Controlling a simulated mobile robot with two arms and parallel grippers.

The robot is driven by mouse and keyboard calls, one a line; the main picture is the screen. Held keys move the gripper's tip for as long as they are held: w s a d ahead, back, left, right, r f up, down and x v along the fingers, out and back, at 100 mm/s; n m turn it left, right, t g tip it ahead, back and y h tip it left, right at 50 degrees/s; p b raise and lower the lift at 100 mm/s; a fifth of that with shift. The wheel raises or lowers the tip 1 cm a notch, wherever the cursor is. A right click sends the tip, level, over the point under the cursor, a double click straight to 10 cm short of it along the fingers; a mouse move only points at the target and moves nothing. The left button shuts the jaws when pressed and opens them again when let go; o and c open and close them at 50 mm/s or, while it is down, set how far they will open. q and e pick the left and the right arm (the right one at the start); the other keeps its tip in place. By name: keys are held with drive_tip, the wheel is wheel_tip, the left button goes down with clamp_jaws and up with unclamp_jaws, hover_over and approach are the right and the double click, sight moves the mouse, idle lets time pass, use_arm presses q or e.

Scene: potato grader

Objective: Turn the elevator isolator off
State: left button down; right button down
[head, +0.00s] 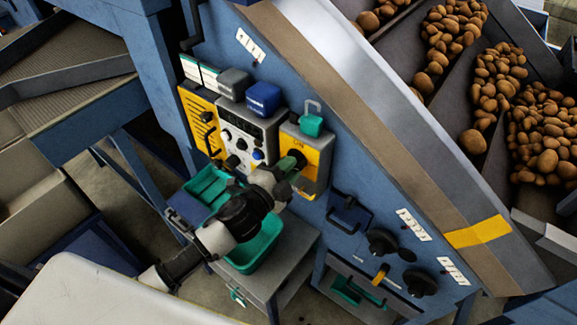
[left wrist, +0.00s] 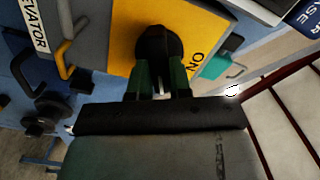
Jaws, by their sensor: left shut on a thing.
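The elevator isolator is a grey box with a yellow face plate (head: 311,146) marked ON, on the blue machine side in the head view. In the left wrist view its yellow plate (left wrist: 115,30) fills the upper middle, with ON to the right of the dark round knob (left wrist: 158,42). My left gripper (left wrist: 160,70) has its green fingers on both sides of the knob and is shut on it. In the head view the left gripper (head: 291,163) covers much of the knob, so its exact angle is unclear. My right gripper is not in view.
A teal padlock (head: 311,125) hangs at the isolator's top. A control panel (head: 241,135) with knobs and a yellow vented box (head: 202,122) stand to its left. Teal trays (head: 252,251) sit on a grey cabinet below. Black knobs (head: 381,242) are to the lower right.

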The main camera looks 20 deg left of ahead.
use_arm(q)
drive_tip(key=m, duration=0.4)
drive_tip(key=shift+f+m, duration=0.15)
drive_tip(key=shift+m, duration=0.25)
idle(0.4)
drive_tip(key=c, duration=1)
unclamp_jaws()
drive_tip(key=shift+d, duration=0.1)
drive_tip(key=shift+c, duration=0.2)
drive_tip(key=b+v, duration=0.3)
drive_tip(key=v, duration=0.8)
drive_tip(key=shift+w, duration=0.1)
